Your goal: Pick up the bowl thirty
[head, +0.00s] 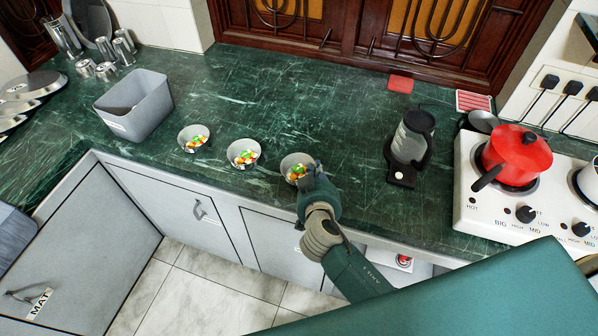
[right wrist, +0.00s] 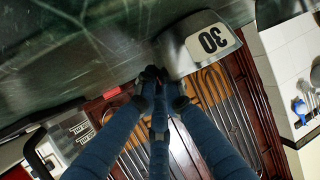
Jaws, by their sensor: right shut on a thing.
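Three small bowls with colourful food stand in a row along the front of the green marble counter (head: 300,88). The rightmost bowl (head: 291,161) is at my right gripper (head: 308,172). In the right wrist view this metal bowl (right wrist: 180,55) carries a white label with a black 30. My right gripper (right wrist: 158,76) is shut on its rim. I cannot tell whether the bowl is clear of the counter. The middle bowl (head: 243,154) and the left bowl (head: 194,138) stand apart from it; their numbers are not readable. My left gripper is not in view.
A grey bin (head: 135,105) stands to the left. A dark coffee maker (head: 410,145) stands to the right, beside the white stove (head: 500,205) with a red pot (head: 518,152). The counter behind the bowls is clear.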

